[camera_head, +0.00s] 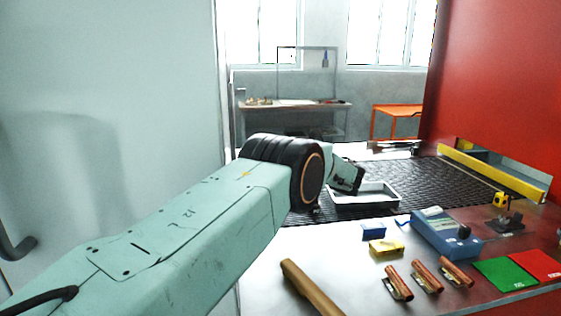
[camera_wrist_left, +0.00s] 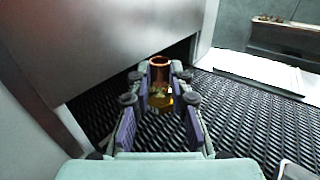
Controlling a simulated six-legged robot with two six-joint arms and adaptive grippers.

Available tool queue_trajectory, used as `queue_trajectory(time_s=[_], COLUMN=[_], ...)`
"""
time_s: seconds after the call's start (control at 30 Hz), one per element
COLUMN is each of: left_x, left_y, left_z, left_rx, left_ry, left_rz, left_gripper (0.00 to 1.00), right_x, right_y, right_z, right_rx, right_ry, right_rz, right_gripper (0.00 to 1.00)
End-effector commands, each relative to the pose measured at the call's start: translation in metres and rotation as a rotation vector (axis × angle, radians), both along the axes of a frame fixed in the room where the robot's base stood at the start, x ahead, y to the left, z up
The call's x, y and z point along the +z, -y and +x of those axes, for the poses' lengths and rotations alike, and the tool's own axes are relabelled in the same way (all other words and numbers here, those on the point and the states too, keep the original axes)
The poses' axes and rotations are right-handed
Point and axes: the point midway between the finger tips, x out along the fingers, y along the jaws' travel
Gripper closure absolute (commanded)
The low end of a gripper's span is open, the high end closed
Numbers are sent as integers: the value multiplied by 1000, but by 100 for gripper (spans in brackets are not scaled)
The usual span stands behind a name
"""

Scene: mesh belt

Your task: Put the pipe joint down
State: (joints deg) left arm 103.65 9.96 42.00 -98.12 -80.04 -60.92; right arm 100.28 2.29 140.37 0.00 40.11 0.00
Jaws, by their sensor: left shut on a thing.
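In the left wrist view my left gripper (camera_wrist_left: 160,112) is shut on a copper and brass pipe joint (camera_wrist_left: 159,68), which stands out beyond the fingertips. The black mesh belt (camera_wrist_left: 250,118) lies beneath and around it. I cannot tell whether the joint touches the belt. In the head view my left arm reaches over the table to the mesh belt (camera_head: 430,180); its wrist hides the fingers and the held joint. My right gripper is in neither view.
A white tray (camera_head: 366,206) stands on the belt's near edge. Several items lie on the metal table: copper pieces (camera_head: 427,277), a blue box (camera_head: 374,232), a yellow box (camera_head: 386,247), a blue device (camera_head: 440,232), a brown rod (camera_head: 310,288), green (camera_head: 505,273) and red (camera_head: 538,265) cards.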

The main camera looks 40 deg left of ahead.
Motion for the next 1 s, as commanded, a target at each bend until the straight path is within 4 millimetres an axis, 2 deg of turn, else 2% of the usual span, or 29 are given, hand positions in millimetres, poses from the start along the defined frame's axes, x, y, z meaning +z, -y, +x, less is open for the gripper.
queue_trajectory(time_s=[0.03, 0.2, 0.57, 0.77, 0.87, 1.0], left_x=[12, 28, 36, 50, 59, 62], left_y=[0, 1, 1, 5, 14, 29], left_z=[0, 0, 0, 5, 8, 6], left_rx=[-1, -5, -8, -15, -28, -49], left_ry=[0, 0, 0, 5, 3, 0], left_rz=[1, 1, 2, 2, 1, 1], left_gripper=[100, 100, 100, 100, 100, 100], right_x=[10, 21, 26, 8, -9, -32], right_y=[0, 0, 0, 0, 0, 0], right_z=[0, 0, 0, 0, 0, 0], right_rx=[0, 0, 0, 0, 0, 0], right_ry=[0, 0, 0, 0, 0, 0], right_rz=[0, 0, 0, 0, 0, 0], right_gripper=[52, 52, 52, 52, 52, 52])
